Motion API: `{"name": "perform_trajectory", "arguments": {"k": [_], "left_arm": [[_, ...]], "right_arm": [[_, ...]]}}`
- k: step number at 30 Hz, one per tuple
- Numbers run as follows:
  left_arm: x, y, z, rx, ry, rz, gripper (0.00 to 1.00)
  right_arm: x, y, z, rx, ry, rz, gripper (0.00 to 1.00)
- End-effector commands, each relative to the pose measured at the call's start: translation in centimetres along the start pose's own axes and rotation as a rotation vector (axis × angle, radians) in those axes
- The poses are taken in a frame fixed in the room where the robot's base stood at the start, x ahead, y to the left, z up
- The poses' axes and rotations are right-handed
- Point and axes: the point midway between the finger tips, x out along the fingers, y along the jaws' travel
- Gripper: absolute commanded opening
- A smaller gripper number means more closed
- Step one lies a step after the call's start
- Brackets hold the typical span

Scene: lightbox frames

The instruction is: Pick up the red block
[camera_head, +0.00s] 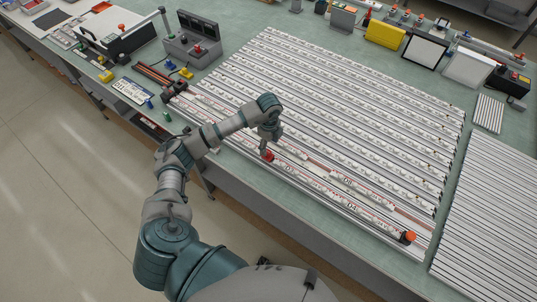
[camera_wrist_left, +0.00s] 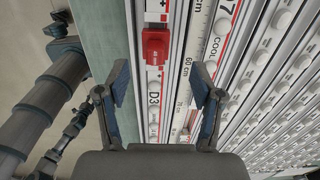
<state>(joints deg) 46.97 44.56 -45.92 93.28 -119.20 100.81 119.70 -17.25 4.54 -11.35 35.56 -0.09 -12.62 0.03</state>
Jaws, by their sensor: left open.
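The red block (camera_wrist_left: 156,47) sits on a white rail marked D3 in the left wrist view, ahead of my fingertips and a little left of the midline between them. It also shows as a small red spot (camera_head: 268,155) just below my gripper in the head view. My left gripper (camera_wrist_left: 160,85) is open, with its two blue-padded fingers spread apart and nothing between them at the tips. In the head view the left gripper (camera_head: 266,143) points down over the front rails. My right gripper is not in view.
Long white rails with buttons (camera_head: 330,110) cover the green table. An orange-red knob (camera_head: 408,236) stands at the front right. A grey control box (camera_head: 192,45) and yellow case (camera_head: 385,34) stand farther back. The table's front edge runs close beside the gripper.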

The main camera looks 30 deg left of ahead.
Motion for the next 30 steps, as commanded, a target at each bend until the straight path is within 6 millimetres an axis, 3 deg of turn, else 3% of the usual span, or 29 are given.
{"name": "perform_trajectory", "arguments": {"k": [5, 12, 21, 23, 29, 30], "left_arm": [[1.4, 0.2, 0.1, -0.001, -0.001, 0.003, 0.67], [4.8, 0.5, 0.2, 0.000, -0.002, 0.003, 0.67], [5.7, 0.5, 0.5, 0.001, -0.001, 0.000, 0.67], [5.7, 0.5, 0.5, 0.001, 0.000, 0.000, 0.54], [5.7, 0.5, 0.5, 0.001, 0.000, 0.000, 0.04], [5.7, 0.5, 0.5, 0.001, 0.000, 0.001, 0.00]], "right_arm": [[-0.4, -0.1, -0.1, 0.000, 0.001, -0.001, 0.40], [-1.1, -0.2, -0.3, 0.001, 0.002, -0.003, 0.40], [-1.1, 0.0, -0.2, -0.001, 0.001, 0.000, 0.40], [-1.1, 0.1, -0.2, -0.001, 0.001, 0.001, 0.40], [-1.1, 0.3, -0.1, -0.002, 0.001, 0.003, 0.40], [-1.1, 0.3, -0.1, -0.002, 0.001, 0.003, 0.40]]}}
